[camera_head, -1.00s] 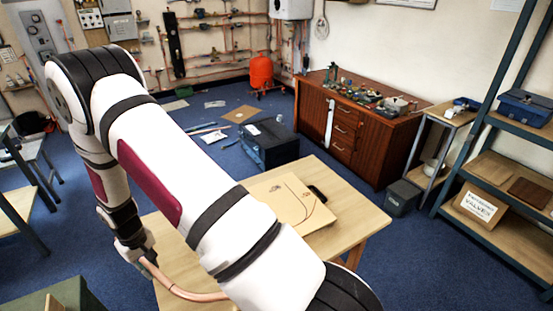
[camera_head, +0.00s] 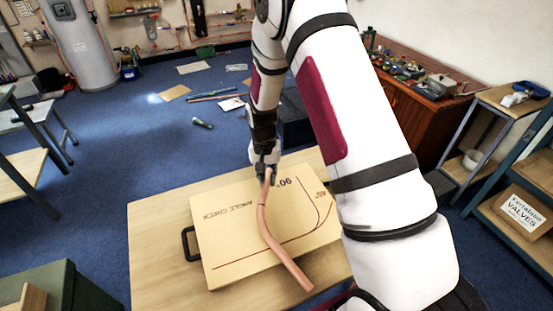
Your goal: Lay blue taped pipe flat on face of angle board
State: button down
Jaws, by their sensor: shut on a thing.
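A bent copper-coloured pipe (camera_head: 267,220) runs over the angle board from its top edge toward the front, its near end at the lower right. I cannot make out blue tape on it. My gripper (camera_head: 267,168) is shut on the pipe's far end, above the board's far edge. The angle board (camera_head: 228,240) lies on the wooden table, marked "ANGLE CHECK" and "90", with dark curved lines. I cannot tell whether the pipe touches the board. The gripper's fingers are small and partly hidden by the arm's wrist.
The wooden table (camera_head: 150,250) has bare room left of the board. A black handle (camera_head: 187,243) sticks out at the board's left side. A green box (camera_head: 60,290) stands at the lower left. Shelves with a "VALVES" box (camera_head: 524,210) are at the right.

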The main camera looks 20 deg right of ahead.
jog(key=w+d+m+b, duration=0.1)
jog(key=m, duration=0.1)
jog(key=w+d+r+m+b, duration=0.1)
jog(key=m+b, duration=0.1)
jog(key=w+d+m+b, duration=0.1)
jog(key=m, duration=0.1)
jog(key=shift+w+d+r+m, duration=0.1)
jog(key=shift+r+m, duration=0.05)
jog(key=shift+m, duration=0.15)
jog(key=shift+w+d+f+m+g+b, duration=0.1)
jog(key=shift+w+d+f+m+b, duration=0.1)
jog(key=shift+f+m+b, duration=0.85)
jog(key=shift+w+d+f+m+g+b, duration=0.1)
jog(key=shift+d+f+m+b, duration=0.1)
jog(key=shift+f+m+b, duration=0.9)
jog(key=shift+w+d+f+m+g+b, duration=0.15)
jog(key=shift+f+m+b, duration=0.4)
jog(key=shift+f+b, duration=0.95)
jog(key=shift+s+f+b, duration=0.25)
jog(key=shift+b, duration=0.25)
jog(key=c, duration=1.4)
grip_release()
jog(key=shift+f, duration=0.1)
jog(key=shift+o, duration=0.2)
